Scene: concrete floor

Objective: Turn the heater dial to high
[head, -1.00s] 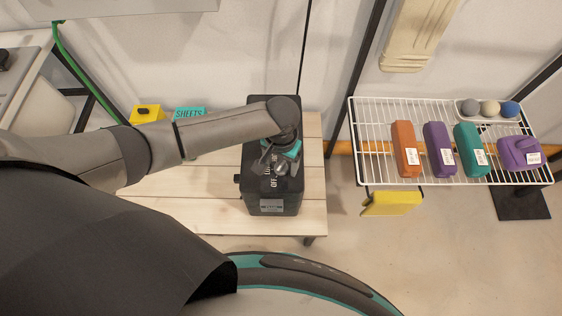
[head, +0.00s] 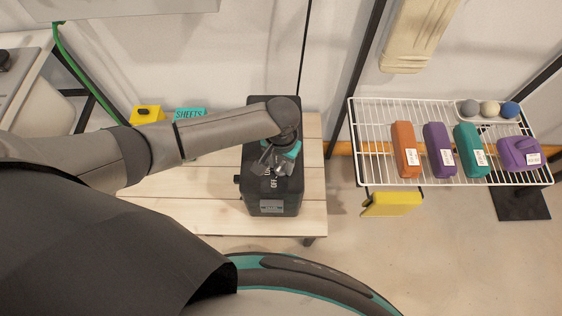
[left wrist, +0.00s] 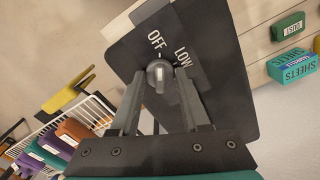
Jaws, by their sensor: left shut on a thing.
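The heater (head: 285,202) is a black box on a pale slatted wooden table (head: 220,215) in the head view. Its dark panel (left wrist: 225,95) fills the middle of the left wrist view, with the words OFF and LOW. The round grey dial (left wrist: 160,76) sits just below those words. My left gripper (left wrist: 160,84) has one finger on each side of the dial and is shut on it. In the head view my left gripper (head: 274,161) is over the heater's top and mostly hides the dial. The HIGH label is not readable. My right gripper is out of view.
A yellow box (head: 147,115) and a teal SHEETS box (head: 190,114) stand at the table's back left. A white wire rack (head: 362,150) to the right holds colored blocks and several balls.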

